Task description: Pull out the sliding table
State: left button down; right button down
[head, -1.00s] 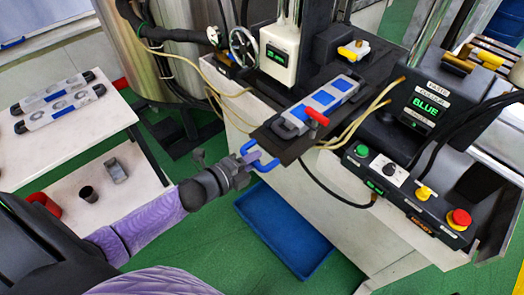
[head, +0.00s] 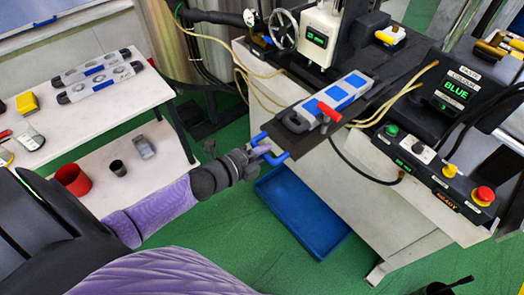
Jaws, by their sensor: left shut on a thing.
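The sliding table is a dark flat plate (head: 303,150) that sticks out from the machine's front. It has a blue loop handle (head: 283,159) at its near left end. A grey mould with blue squares (head: 345,91) and a red clamp lever (head: 329,112) lies on it. My left gripper (head: 263,151) is shut on the blue handle, its fingers partly covering it. My right gripper does not show.
A blue tray (head: 300,215) lies on the green floor below the plate. A control box (head: 430,165) with buttons is at the right. A white table (head: 135,90) with two moulds stands left. A cut-off dark object at the bottom right is unclear.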

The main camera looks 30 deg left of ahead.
pick_arm(q)
jog(key=c, duration=0.6)
grip_release()
jog(key=p+v, duration=0.1)
jog(key=v, duration=0.9)
jog(key=shift+p, duration=0.35)
